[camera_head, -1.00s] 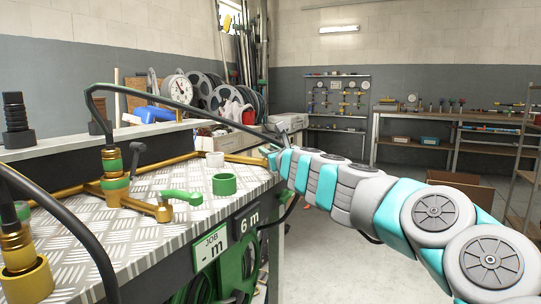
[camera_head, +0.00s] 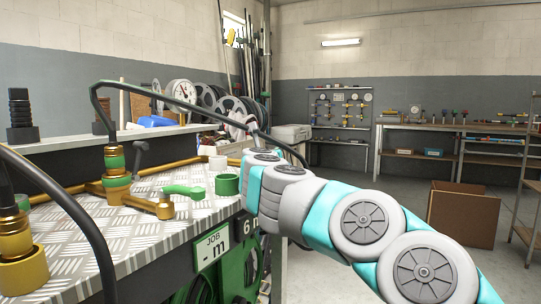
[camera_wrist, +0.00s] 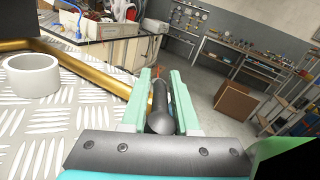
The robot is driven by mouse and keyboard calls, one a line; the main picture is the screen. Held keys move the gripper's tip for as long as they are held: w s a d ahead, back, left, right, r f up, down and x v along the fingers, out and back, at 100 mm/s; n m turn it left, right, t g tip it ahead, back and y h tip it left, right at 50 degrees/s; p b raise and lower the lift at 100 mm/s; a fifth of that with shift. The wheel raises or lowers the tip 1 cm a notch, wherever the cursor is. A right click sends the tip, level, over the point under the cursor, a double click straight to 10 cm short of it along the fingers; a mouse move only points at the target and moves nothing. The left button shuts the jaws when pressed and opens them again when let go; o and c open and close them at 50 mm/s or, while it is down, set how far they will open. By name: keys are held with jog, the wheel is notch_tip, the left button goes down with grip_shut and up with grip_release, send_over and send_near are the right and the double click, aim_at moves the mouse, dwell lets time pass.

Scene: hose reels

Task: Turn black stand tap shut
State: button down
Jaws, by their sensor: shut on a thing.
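A dark lever (camera_head: 139,152) stands up from the brass pipework behind the green-ringed brass fitting (camera_head: 115,178); it looks like the black stand tap. A green tap lever (camera_head: 184,191) lies flat in front, on a brass valve. In the wrist view my gripper (camera_wrist: 160,82) has its pale green fingers shut on a dark, round-ended rod (camera_wrist: 160,115), which looks like part of the black hose. In the head view the black hose (camera_head: 205,102) arches from the fitting toward my gripper.
A white ring (camera_wrist: 32,76) and a green ring (camera_head: 227,185) stand on the chequer-plate bench (camera_head: 130,232). Another black hose (camera_head: 75,215) crosses the near left. A cardboard box (camera_head: 463,214) stands on the floor at right. Open floor lies between bench and shelves.

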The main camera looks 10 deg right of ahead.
jog(key=shift+r, duration=0.1)
jog(key=c, duration=0.8)
grip_release()
jog(key=shift+c, duration=0.2)
jog(key=shift+s, duration=0.1)
jog(key=v, duration=0.6)
jog(key=shift+s+a+b, duration=0.15)
jog(key=shift+s+b, duration=0.1)
jog(key=shift+b, duration=0.15)
jog(key=shift+s, duration=0.5)
jog(key=shift+c, duration=0.2)
